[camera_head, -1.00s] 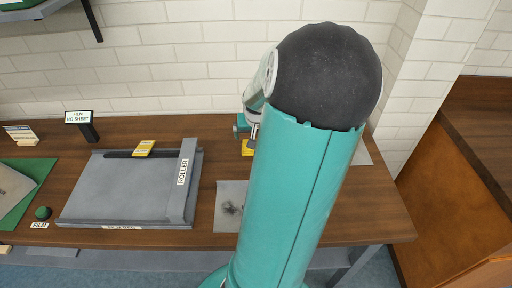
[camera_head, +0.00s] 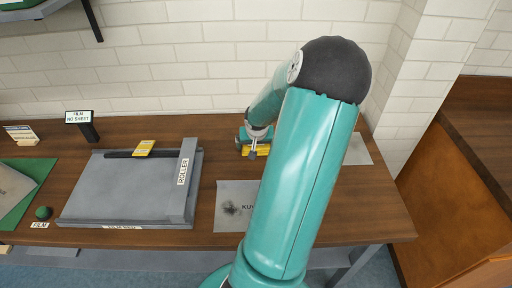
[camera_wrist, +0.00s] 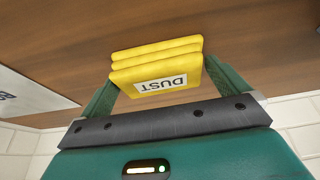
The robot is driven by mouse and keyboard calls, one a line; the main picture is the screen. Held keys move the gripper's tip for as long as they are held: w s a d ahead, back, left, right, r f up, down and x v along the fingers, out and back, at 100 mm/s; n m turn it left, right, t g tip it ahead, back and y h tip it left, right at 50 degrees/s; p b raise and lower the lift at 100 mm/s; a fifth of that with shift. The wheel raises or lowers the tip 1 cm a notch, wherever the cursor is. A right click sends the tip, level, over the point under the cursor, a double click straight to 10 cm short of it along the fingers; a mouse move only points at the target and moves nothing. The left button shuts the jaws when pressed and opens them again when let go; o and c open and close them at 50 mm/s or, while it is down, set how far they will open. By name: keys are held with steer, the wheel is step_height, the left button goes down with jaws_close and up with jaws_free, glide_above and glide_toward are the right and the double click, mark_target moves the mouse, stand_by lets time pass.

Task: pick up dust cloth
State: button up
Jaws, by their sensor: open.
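The dust cloth (camera_wrist: 157,62) is a folded yellow stack with a white label reading DUST. In the wrist view it lies on the brown wooden table top, between the two green fingers of my gripper (camera_wrist: 155,88). The fingers are open on either side of it; I cannot tell whether either one touches it. In the head view the dust cloth (camera_head: 262,150) shows as a yellow strip by my gripper (camera_head: 254,150), near the back of the table, partly hidden by my arm.
A grey roller tray (camera_head: 125,190) with another yellow item (camera_head: 144,148) on it lies to the left. A grey sheet with a dark smudge (camera_head: 232,207) lies nearer the front. A white brick wall (camera_head: 200,70) stands behind the table (camera_head: 390,212).

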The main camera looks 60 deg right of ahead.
steer(key=shift+c, duration=0.2)
steer(key=c, duration=0.7)
steer(key=shift+o, duration=0.2)
steer(key=shift+r, duration=0.15)
steer(key=shift+d+r, duration=0.1)
steer(key=shift+r, duration=0.1)
step_height(320, 180, up, 2)
steer(key=shift+s+r, duration=0.1)
steer(key=w+a+r, duration=0.2)
steer(key=a+r, duration=0.3)
steer(key=a, duration=0.1)
steer(key=w+a+r, duration=0.2)
steer(key=a+r, duration=0.3)
steer(key=a, duration=0.2)
steer(key=shift+w+a, duration=0.25)
